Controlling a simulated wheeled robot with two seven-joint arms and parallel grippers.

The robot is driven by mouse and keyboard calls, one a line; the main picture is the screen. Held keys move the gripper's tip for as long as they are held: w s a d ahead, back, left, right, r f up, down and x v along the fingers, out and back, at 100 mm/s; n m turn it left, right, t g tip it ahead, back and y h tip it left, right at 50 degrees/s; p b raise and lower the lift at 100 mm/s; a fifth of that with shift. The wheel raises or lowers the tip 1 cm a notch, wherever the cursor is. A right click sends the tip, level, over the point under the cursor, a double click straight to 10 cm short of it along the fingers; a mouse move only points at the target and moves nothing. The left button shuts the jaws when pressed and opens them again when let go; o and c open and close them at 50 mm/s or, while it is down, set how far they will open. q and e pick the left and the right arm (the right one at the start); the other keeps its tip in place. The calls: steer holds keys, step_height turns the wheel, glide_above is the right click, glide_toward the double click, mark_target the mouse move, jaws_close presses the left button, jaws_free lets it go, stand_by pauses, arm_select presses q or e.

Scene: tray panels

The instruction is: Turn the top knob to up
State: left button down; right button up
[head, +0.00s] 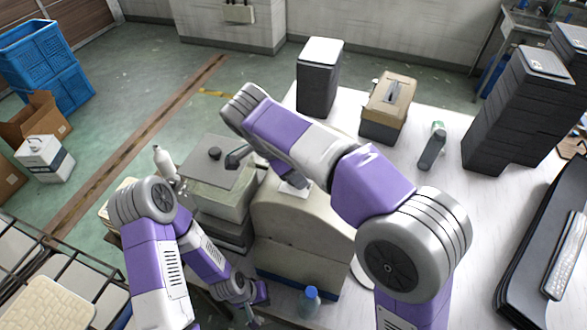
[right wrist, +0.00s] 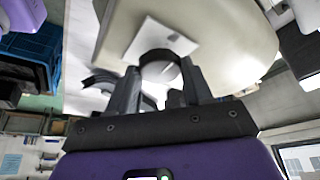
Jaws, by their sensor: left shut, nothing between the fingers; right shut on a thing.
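In the right wrist view, my right gripper (right wrist: 160,80) is shut on a pale round knob (right wrist: 161,70), with one dark finger on either side. The knob stands on a white square plate (right wrist: 138,40) on a cream rounded housing (right wrist: 232,40). The fingers hide part of the knob, and I cannot read its turn. In the head view, the cream housing (head: 302,225) stands at the middle, with the white plate (head: 292,189) partly behind my right arm, which hides the right gripper. My left gripper (head: 252,316) is low near the bottom edge, shut and empty.
A grey panel with a black knob (head: 214,153) and a white bottle (head: 164,160) are left of the housing. A blue-capped bottle (head: 309,302) stands before it.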

steer(key=o, duration=1)
steer(key=p+v, duration=0.1)
steer(key=v, duration=0.6)
steer(key=shift+r, duration=0.25)
